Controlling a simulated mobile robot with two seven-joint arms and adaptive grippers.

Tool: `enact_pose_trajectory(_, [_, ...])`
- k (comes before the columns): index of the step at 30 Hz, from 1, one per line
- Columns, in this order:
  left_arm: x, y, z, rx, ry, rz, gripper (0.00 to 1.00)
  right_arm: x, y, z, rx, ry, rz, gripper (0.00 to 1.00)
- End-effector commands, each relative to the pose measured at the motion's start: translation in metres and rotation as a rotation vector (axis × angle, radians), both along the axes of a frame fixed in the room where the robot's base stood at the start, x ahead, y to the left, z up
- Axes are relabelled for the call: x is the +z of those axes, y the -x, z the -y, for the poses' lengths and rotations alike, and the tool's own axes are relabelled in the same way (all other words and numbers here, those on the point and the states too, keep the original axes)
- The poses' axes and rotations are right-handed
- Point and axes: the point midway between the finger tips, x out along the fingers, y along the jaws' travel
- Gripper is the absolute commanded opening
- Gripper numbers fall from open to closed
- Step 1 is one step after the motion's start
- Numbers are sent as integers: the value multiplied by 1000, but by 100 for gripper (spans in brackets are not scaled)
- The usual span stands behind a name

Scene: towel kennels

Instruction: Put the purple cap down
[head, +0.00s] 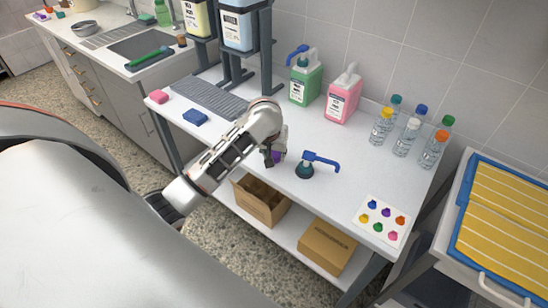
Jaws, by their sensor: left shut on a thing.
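The purple cap (279,157) shows as a small patch of purple at the fingers of my left gripper (273,157), which is shut on it. The gripper and cap are over the front part of the white table (335,187); I cannot tell whether the cap touches the tabletop. The gripper's fingers and wrist hide much of the cap. My right gripper is not in view.
A blue pump head (318,160) lies just right of the gripper. A white card (383,235) with several coloured spots lies at the front right. Several clear bottles (405,140), a green jug (305,85) and a pink jug (342,100) stand behind.

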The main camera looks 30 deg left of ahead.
Motion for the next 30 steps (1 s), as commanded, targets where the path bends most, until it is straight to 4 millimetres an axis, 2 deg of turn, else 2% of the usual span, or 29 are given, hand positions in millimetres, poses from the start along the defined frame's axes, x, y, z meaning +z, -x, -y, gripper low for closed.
enact_pose_trajectory(4, [-15,0,0,-1,-1,1,23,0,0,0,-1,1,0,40])
enact_pose_trajectory(17, [-21,0,0,0,0,1,23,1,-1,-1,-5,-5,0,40])
enact_pose_trajectory(18, [-20,0,0,0,-1,2,40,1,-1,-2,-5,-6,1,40])
enact_pose_trajectory(19, [-20,0,0,0,-1,2,47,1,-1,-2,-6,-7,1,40])
enact_pose_trajectory(30, [-18,-1,0,0,0,2,47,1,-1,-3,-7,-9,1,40])
